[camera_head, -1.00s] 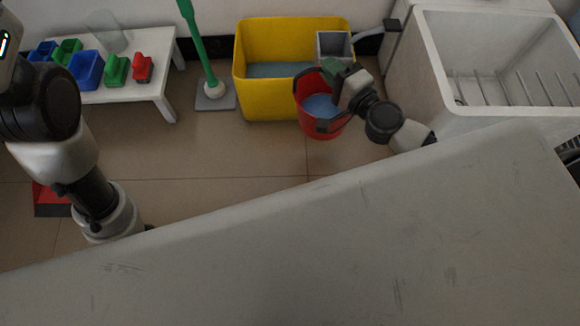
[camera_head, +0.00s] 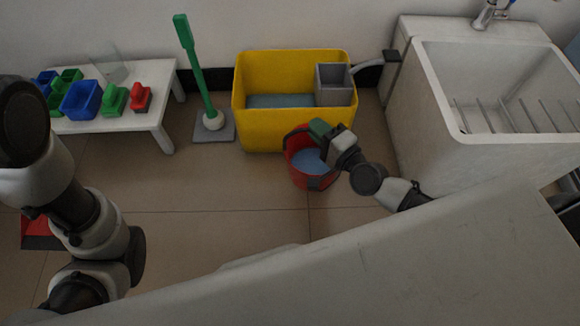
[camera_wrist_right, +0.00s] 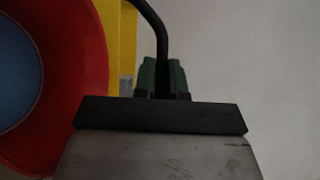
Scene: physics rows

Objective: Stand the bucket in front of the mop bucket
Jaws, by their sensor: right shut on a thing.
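The red bucket (camera_head: 313,178), with blue inside, is in front of the yellow mop bucket (camera_head: 262,128), at its right half, and overlaps its front edge in the head view. My right gripper (camera_head: 318,130) is shut on the bucket's dark handle. In the right wrist view the green fingers (camera_wrist_right: 163,78) close around the black handle (camera_wrist_right: 158,30), with the red bucket (camera_wrist_right: 88,110) at left and the mop bucket (camera_wrist_right: 124,35) behind. I cannot tell whether the bucket's base touches the floor. My left arm is at the left of the head view; its gripper is out of sight.
A white sink (camera_head: 425,110) stands to the right of the mop bucket. A green-handled brush (camera_head: 193,70) stands on a grey base at left. A low white table (camera_head: 150,118) holds colored bins. Tiled floor (camera_head: 220,215) is free in front.

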